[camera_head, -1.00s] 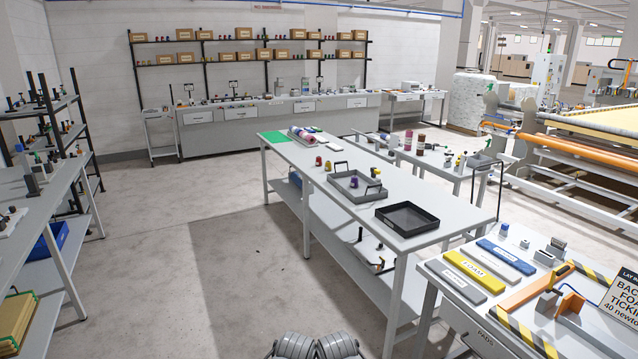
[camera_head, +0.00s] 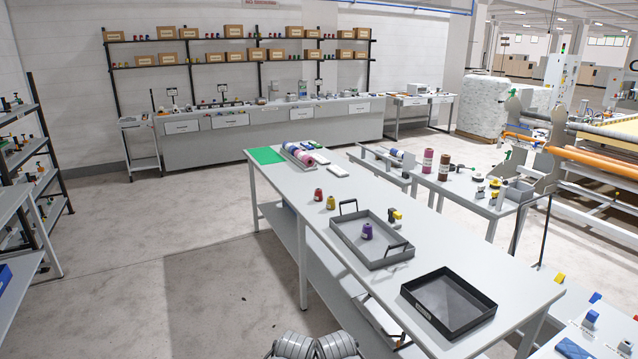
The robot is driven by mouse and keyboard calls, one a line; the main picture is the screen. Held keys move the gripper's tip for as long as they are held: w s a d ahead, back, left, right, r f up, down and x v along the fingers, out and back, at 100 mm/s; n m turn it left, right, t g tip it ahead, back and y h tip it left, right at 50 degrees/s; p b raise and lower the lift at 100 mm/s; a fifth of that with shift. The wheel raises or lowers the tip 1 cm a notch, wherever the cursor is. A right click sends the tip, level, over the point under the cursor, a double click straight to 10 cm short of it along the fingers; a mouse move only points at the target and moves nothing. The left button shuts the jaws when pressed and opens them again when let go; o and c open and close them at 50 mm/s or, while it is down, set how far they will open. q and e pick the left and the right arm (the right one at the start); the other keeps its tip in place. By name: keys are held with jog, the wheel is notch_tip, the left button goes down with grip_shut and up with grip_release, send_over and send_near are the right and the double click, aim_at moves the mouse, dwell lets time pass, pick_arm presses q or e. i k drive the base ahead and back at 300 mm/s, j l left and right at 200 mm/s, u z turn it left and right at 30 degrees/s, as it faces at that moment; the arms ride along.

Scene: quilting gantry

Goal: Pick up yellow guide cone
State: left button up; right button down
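A small yellow cone (camera_head: 331,202) stands upright on the long white table, just left of a grey tray with handles (camera_head: 345,243). A red cone (camera_head: 318,194) stands close behind it to the left. A purple cone (camera_head: 367,231) stands inside the grey tray. A yellow and black item (camera_head: 395,216) is at the tray's far right edge; I cannot tell whether it is inside. Neither gripper shows; only grey rounded parts of my own body are at the bottom edge.
The long white table (camera_head: 420,249) has an empty black tray (camera_head: 449,303) at its near end and a green mat (camera_head: 266,155) at its far end. Shelving (camera_head: 40,165) stands at the left. The floor (camera_head: 200,270) left of the table is open.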

aim_at(331, 201)
jog(key=i+j+z, duration=0.15)
jog(key=i, duration=1.05)
jog(key=i+j+z, duration=0.1)
jog(key=z, duration=0.3)
jog(key=j+z, duration=0.2)
jog(key=z, duration=0.15)
jog(key=i+j+z, duration=0.2)
jog(key=j, duration=0.3)
jog(key=j+z, duration=0.15)
jog(key=j, duration=0.35)
jog(key=i+j+z, duration=0.2)
jog(key=j, duration=1.4)
